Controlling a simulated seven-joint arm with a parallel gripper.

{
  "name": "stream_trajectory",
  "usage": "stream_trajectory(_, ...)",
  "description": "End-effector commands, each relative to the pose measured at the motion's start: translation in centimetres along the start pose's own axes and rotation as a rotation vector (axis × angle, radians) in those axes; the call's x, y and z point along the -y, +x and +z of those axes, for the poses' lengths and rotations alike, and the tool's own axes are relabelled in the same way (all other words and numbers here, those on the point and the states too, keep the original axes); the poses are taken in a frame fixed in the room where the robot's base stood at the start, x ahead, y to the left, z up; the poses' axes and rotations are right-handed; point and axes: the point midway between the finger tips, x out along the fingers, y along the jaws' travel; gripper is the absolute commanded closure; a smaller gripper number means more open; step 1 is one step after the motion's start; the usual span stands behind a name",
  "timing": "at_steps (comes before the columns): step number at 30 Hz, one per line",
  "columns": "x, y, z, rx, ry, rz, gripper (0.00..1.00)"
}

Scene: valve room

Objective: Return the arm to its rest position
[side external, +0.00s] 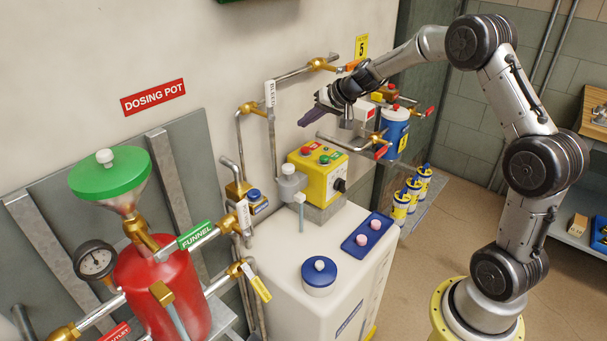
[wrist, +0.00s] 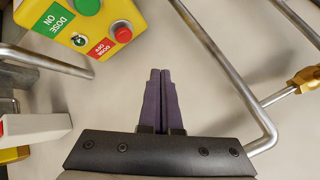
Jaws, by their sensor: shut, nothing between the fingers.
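My gripper (side external: 312,117) is at the upper middle of the side external view, near the wall and above the yellow control box. Its purple fingers point left and slightly down. In the wrist view my gripper (wrist: 160,72) shows both purple fingers pressed together, with nothing between them. The arm reaches over from its yellow base at the right, raised and bent.
The yellow control box (side external: 319,172) with red and green buttons sits below my gripper; it shows at upper left in the wrist view (wrist: 82,25). Steel pipes (wrist: 225,75) run along the wall close by. A white tank (side external: 330,240), red dosing pot (side external: 165,290) and blue container (side external: 394,133) stand around.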

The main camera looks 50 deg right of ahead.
Motion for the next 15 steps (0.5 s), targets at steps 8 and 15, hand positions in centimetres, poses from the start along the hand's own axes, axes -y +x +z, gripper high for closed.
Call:
stream_trajectory(8,8.7,-12.1,8.9,0.132,-0.248,-0.03,1.0)
stream_trajectory(15,8.2,-23.4,20.4,0.231,-0.481,0.038,1.0)
